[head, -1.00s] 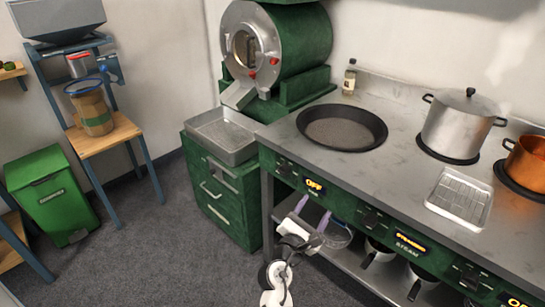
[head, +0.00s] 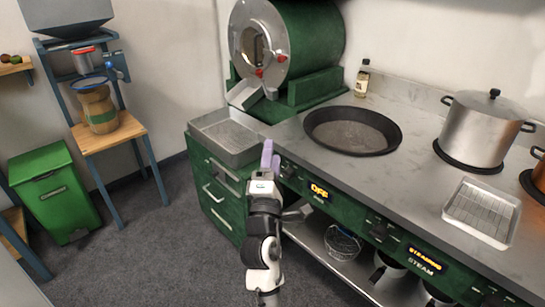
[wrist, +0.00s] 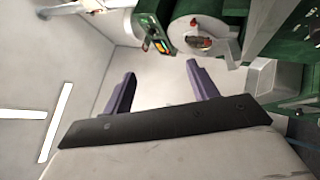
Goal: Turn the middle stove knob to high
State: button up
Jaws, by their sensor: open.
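The stove's green front panel carries black knobs. The middle knob (head: 380,229) sits left of a lit display reading "STEAMING" (head: 425,258) above the word "STEAM". The left knob (head: 288,170) is beside a display reading "OFF" (head: 319,191). The right knob (head: 493,298) is at the bottom edge. The pointer angles are too small to tell. My gripper (head: 270,155) points up in front of the stove's left end, left of the middle knob and apart from it. In the wrist view my gripper (wrist: 162,88) is open and empty, its purple fingers wide apart; no knob shows there.
A black pan (head: 353,130), a lidded pot (head: 477,130) and a tray with a rack (head: 481,211) stand on the steel counter (head: 410,180). A shelf below holds a wire basket (head: 342,242). A green roaster (head: 310,50) stands behind.

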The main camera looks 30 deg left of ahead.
jog(key=shift+s+a+r+y, duration=0.4)
jog(key=shift+r, duration=0.3)
